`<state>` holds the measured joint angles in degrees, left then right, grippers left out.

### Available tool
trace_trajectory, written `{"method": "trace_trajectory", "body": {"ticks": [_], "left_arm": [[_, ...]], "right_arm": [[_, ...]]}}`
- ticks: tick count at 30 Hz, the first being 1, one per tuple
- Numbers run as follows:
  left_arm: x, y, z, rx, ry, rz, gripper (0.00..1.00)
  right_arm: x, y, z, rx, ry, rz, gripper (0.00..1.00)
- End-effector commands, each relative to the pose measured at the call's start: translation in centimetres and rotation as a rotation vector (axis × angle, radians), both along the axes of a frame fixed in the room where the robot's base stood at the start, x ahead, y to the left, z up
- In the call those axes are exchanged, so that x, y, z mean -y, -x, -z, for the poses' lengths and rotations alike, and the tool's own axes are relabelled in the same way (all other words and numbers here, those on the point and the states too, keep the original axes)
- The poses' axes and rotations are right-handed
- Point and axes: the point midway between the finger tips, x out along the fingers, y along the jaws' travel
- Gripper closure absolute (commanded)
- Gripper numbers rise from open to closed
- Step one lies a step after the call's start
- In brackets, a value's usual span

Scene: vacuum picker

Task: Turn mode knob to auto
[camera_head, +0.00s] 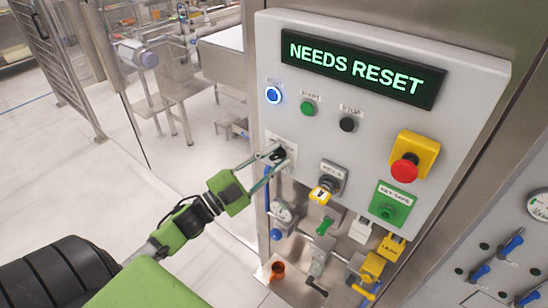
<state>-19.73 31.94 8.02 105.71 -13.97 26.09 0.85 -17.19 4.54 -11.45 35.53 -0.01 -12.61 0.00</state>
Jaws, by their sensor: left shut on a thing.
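The mode knob (278,154) is a small black knob on a pale plate at the lower left of the grey control panel (470,75). My left gripper (272,158) reaches in from the lower left, and its two thin fingers are shut on the knob, one on each side. The fingers partly hide the knob and its plate, so the knob's setting and labels cannot be read. The panel's display (360,68) reads "NEEDS RESET" in green letters. My right gripper is not in view.
Right of the knob are a key switch (326,186) with a yellow tag and a red emergency button (404,168) on a yellow box. Above are a lit blue button (273,95), a green button (308,107) and a black button (348,124). Valves and padlocks hang below.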

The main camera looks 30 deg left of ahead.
Motion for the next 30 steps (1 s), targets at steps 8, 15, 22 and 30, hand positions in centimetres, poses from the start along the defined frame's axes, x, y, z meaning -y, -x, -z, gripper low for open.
{"method": "trace_trajectory", "body": {"ticks": [8, 15, 22, 30], "left_arm": [[0.0, 0.0, 0.0, 0.001, -0.002, -0.001, 0.72], [0.0, 0.0, 0.0, 0.000, -0.001, 0.000, 0.72], [-0.6, 1.6, 0.7, -0.004, 0.001, -0.002, 0.72], [-2.5, 6.5, 2.2, -0.006, 0.000, -0.003, 0.72]], "right_arm": [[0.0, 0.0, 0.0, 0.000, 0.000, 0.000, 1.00], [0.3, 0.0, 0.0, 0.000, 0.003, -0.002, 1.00], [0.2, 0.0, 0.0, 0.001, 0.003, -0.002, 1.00], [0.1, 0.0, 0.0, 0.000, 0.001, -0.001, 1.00]]}}
